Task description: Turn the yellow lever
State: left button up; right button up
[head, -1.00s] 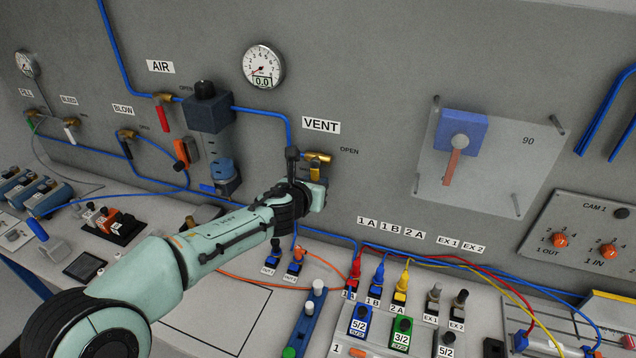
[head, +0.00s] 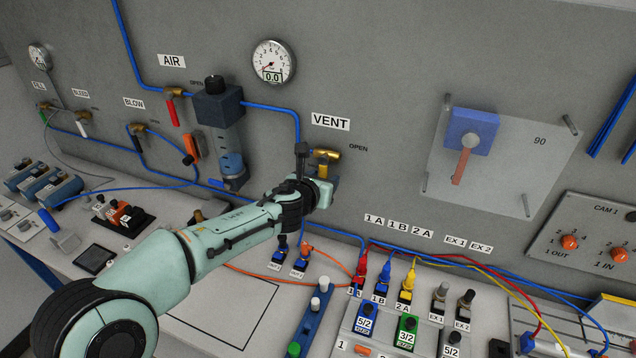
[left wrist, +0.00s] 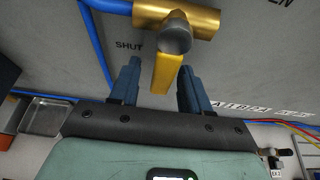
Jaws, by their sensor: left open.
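The yellow lever (left wrist: 167,72) hangs down from a brass valve (left wrist: 200,20) on the grey wall panel, under the VENT label. In the left wrist view the lever's lower end lies between the two fingers of my left gripper (left wrist: 160,90), with a gap on both sides. The gripper is open. In the head view the brass valve (head: 327,155) and a little of the yellow lever (head: 322,170) show just above and behind my left gripper (head: 325,180), which hides the lever's lower part. My right gripper is not in view.
A pressure gauge (head: 273,62) and a filter unit (head: 222,130) are on the wall to the left. A clear plate (head: 500,165) with a blue block is on the right. Blue tubes run beside the valve. Several valve plugs and coloured cables are below.

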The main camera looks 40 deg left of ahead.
pick_arm(q)
jog(key=p+v, duration=0.3)
jog(key=v, duration=1)
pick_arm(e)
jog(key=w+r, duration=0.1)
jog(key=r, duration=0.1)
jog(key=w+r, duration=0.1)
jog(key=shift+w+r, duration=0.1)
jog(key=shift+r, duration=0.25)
pick_arm(q)
jog(key=shift+s, duration=0.15)
